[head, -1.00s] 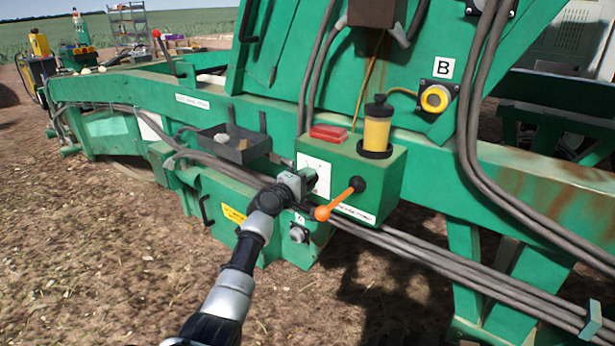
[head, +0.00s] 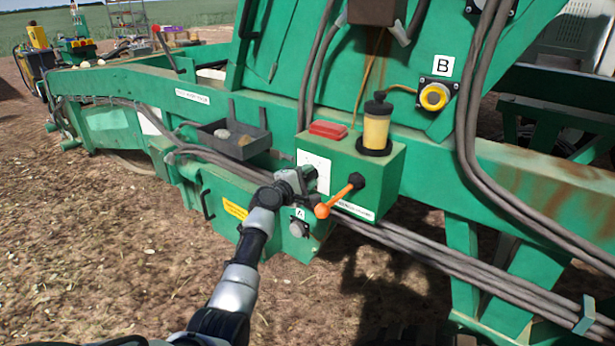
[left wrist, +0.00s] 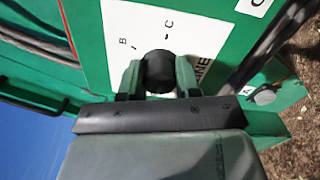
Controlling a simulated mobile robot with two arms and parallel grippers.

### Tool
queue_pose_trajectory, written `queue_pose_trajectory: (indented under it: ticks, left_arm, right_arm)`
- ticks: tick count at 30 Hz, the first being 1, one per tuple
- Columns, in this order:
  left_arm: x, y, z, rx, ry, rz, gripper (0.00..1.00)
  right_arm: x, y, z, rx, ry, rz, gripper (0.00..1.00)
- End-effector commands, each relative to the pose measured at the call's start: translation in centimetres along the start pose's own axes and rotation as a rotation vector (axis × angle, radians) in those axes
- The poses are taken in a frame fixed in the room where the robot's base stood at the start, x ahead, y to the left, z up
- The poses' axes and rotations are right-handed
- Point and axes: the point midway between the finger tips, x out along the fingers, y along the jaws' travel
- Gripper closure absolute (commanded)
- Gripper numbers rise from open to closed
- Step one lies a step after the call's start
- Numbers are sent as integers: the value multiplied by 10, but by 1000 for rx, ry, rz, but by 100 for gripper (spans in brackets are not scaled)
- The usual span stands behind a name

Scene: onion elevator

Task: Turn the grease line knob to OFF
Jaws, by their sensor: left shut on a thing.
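The grease line knob is a round black knob (left wrist: 159,70) on a white label plate (left wrist: 190,22) in the left wrist view. The letters B and C with short marks stand on the plate; the rest of the plate's writing is mostly hidden. My left gripper (left wrist: 158,82) is shut on the knob, one finger on each side. In the head view my left gripper (head: 306,178) reaches the left face of the green box (head: 385,185) and hides the knob. The knob's pointer cannot be made out. My right gripper is not in view.
An orange-handled lever (head: 340,196) sticks out of the box's front, close right of my gripper. A yellow grease reservoir (head: 376,130) and a red cover (head: 328,130) are on top. Hoses (head: 400,248) run below. A dark tray (head: 235,143) stands to the left.

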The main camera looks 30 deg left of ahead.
Motion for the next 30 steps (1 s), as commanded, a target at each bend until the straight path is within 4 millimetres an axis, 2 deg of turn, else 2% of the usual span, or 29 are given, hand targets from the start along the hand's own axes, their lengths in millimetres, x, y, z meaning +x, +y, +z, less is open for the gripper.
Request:
queue_pose_trajectory:
  ticks: [3,4,9,20,23,30]
  left_arm:
    - [0,-1,0,-4,1,-1,91]
    - [0,-1,0,-4,1,-1,66]
    - [0,-1,0,-2,0,-1,42]
    - [-6,-1,-1,0,1,-2,42]
    - [-18,-2,-1,1,1,-1,42]
    - [-63,-3,-1,2,1,-2,42]
  right_arm:
    - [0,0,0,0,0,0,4]
    - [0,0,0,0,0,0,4]
    - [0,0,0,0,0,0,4]
    - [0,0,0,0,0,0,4]
    - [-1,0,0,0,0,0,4]
    - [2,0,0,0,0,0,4]
